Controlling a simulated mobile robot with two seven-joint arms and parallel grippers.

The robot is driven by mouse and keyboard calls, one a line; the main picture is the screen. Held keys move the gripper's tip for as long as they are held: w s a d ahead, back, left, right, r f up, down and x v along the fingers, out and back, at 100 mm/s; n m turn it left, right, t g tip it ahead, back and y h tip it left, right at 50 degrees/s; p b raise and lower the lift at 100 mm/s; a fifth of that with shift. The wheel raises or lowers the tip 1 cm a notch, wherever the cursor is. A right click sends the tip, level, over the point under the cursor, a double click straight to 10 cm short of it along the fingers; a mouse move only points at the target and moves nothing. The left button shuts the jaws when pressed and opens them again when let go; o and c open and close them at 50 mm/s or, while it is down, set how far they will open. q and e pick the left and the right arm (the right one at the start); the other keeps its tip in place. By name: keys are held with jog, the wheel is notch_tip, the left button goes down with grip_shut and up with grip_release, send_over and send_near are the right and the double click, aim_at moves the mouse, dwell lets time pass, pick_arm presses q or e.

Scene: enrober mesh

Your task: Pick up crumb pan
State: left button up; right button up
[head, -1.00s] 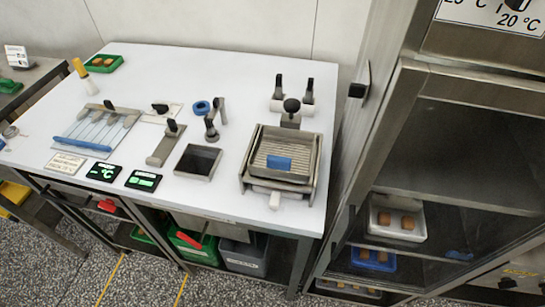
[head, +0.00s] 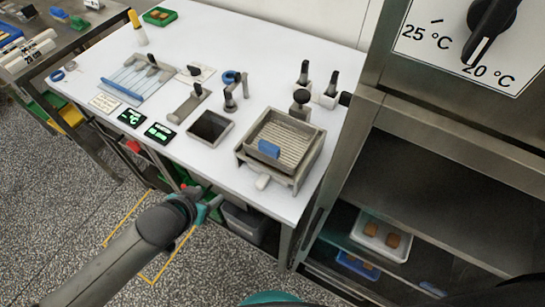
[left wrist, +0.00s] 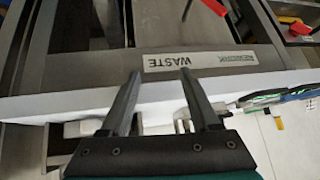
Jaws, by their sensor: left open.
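No part is labelled crumb pan. A square metal unit (head: 312,150) stands at the right of the white table, with a ribbed mesh tray (head: 290,133) and a blue block (head: 269,149) on top. A white handle (head: 262,182) sticks out of its front, low down; whatever it is fixed to is hidden under the tray. A dark square open pan (head: 209,128) sits to its left. My left gripper (head: 210,203) is open and empty, in front of the table edge, left of the handle and apart from it. In the left wrist view its spread fingers (left wrist: 160,75) face a WASTE label (left wrist: 190,60). My right gripper is not seen.
The white table (head: 200,160) also holds a blue-striped rack (head: 135,80), two lit displays (head: 160,132) and several black-knobbed parts. A steel cabinet with shelves (head: 450,190) stands close on the right. The floor (head: 60,200) ahead of the table is clear.

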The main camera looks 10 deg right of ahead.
pick_arm(q)
jog(key=s+d+r+m+h, duration=0.1)
jog(key=s+d+r, duration=0.25)
jog(key=r, duration=0.45)
jog(key=s+d+r+m+h, duration=0.1)
jog(key=s+d+r+h, duration=0.2)
jog(key=r, duration=0.5)
jog(key=y+b, duration=0.1)
jog(key=b, duration=0.8)
send_near(262, 180)
jog(key=w, duration=0.1)
jog(key=shift+b+x, duration=0.5)
jog(key=shift+x, duration=0.95)
jog(key=b+x, duration=0.1)
jog(key=x, duration=0.1)
jog(key=b+x, duration=0.1)
jog(key=x, duration=0.1)
jog(key=shift+s+d+f, duration=0.2)
jog(key=shift+f, duration=0.15)
jog(key=shift+w+d+f, duration=0.15)
jog(key=shift+w+f, duration=0.05)
grip_shut()
